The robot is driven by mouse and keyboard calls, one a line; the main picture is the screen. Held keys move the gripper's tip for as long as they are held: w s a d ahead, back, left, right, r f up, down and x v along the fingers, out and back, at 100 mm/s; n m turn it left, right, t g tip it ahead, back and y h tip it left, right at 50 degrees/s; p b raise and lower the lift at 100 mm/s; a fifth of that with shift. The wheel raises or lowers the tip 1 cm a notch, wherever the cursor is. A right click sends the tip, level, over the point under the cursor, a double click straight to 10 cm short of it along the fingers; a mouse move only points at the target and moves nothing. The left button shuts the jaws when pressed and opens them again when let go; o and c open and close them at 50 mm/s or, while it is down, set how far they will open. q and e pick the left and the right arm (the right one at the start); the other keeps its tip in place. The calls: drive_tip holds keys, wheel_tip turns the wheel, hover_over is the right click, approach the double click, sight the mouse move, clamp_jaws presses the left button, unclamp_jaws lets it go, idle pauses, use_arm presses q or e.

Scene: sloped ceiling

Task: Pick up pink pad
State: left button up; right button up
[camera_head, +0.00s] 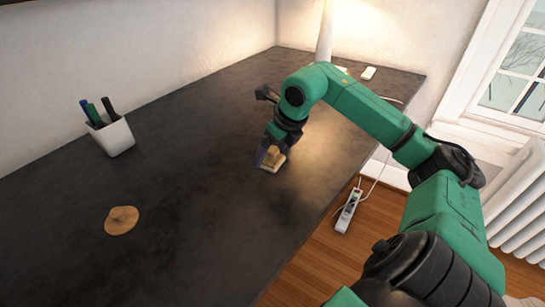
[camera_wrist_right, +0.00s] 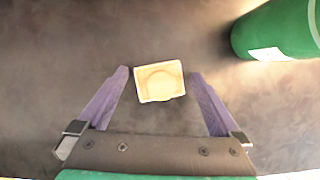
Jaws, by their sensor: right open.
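The pad (camera_head: 274,158) lies on the dark tabletop (camera_head: 190,190); it looks small, square and pale peach under the warm light. In the right wrist view the pad (camera_wrist_right: 160,82) has a round shape in its middle and sits between and slightly beyond the fingertips. My right gripper (camera_head: 268,156) points down over the pad, its purple fingers partly hidden in the head view. In the right wrist view my right gripper (camera_wrist_right: 161,76) is open, with a gap between each finger and the pad. My left gripper is not in view.
A white cup with pens (camera_head: 112,137) stands by the wall at left. A round tan object (camera_head: 121,220) lies at front left. A lamp (camera_head: 325,32) and a small white item (camera_head: 368,73) are at the back.

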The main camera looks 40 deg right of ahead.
sight(272, 149)
drive_tip(key=c, duration=1.4)
wheel_tip(272, 149, up, 20)
drive_tip(key=p, duration=0.8)
drive_tip(key=shift+a+f+p, duration=0.1)
drive_tip(key=shift+f+p, duration=0.15)
drive_tip(key=shift+p, duration=0.1)
drive_tip(key=shift+c, duration=0.2)
drive_tip(key=shift+r, duration=0.35)
